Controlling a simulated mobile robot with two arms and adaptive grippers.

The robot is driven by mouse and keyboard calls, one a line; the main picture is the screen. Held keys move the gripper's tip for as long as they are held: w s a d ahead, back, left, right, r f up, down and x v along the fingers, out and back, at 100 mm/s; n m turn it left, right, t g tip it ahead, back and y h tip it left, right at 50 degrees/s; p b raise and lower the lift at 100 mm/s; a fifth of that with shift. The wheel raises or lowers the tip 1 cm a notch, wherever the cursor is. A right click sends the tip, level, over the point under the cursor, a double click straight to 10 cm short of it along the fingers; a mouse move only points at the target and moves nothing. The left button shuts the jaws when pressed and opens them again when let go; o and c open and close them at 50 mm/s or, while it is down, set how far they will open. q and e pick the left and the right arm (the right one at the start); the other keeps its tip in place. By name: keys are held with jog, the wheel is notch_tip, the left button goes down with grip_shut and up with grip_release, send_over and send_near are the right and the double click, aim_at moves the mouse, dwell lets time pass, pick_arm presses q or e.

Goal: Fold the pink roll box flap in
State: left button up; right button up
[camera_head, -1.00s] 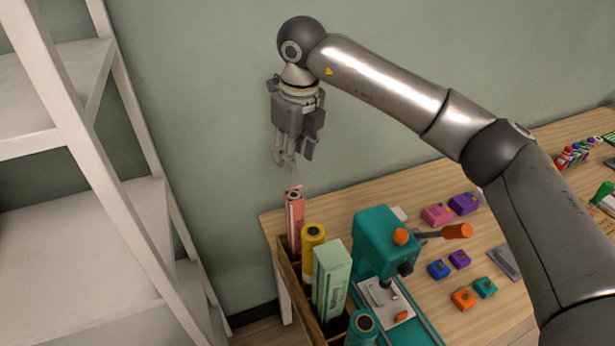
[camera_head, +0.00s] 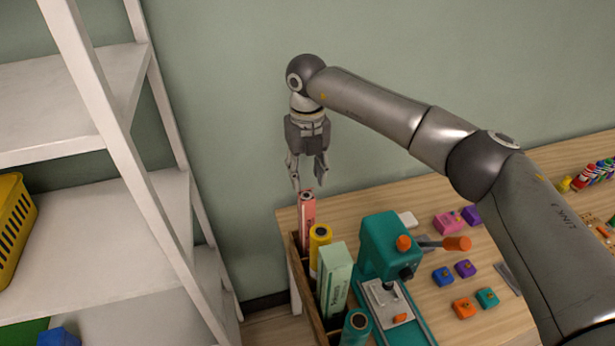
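The pink roll box (camera_head: 307,212) stands upright at the far end of the wooden holder (camera_head: 308,306) at the table's left edge. Its narrow top faces up, with a dark round spot near the upper end. The flap is too small to tell its angle. My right gripper (camera_head: 308,182) points down just above the box top. Its two fingers are apart, with nothing visible between them. I cannot tell whether a fingertip touches the box. My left gripper is out of view.
A yellow roll (camera_head: 320,237), a pale green box (camera_head: 335,276) and a teal roll (camera_head: 356,326) stand in the same row. A teal press (camera_head: 381,248) with an orange-ended lever is close on the right. White shelves (camera_head: 110,215) stand left.

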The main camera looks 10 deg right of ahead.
aim_at(307, 198)
jog(key=shift+f+p, duration=0.35)
jog(key=shift+f, duration=1.2)
jog(key=shift+c, duration=0.3)
jog(key=c, duration=0.6)
jog(key=shift+f+t+b, duration=0.2)
jog(key=shift+t+b, duration=0.1)
jog(key=shift+b, duration=0.4)
jog(key=shift+c, duration=0.3)
jog(key=t+b, duration=0.1)
jog(key=b, duration=0.3)
jog(key=s+f+t+b, duration=0.1)
jog(key=t+b, duration=0.1)
jog(key=b, duration=0.2)
jog(key=shift+s+d+f+y, duration=0.1)
jog(key=shift+f+y, duration=0.05)
jog(key=shift+y, duration=0.15)
jog(key=shift+s+t+b, duration=0.15)
jog(key=shift+t+b, duration=0.15)
jog(key=shift+b, duration=0.25)
jog(key=shift+r, duration=0.2)
